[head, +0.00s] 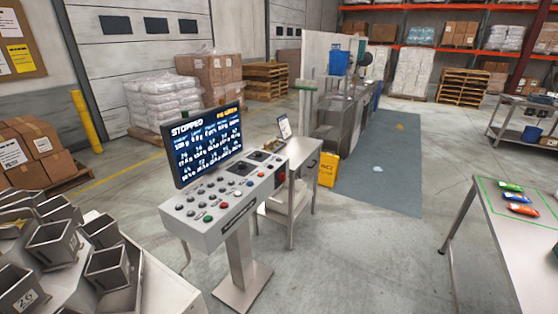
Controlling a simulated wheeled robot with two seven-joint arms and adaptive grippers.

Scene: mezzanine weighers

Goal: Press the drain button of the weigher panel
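The weigher panel (200,236) is a grey sloped console on a pedestal, left of the middle of the head view. Its screen (207,143) is lit and reads "STOPPED" above rows of figures. The console top carries several small knobs and buttons, among them a green button (208,219) and a red one (224,205). The labels are too small to read, so I cannot tell which is the drain button. Neither of my grippers is in view.
Weigher buckets (107,267) stand close at the lower left. A small table (300,152) stands behind the panel. A metal table (505,240) with colored packets is at the right. The floor between panel and metal table is clear.

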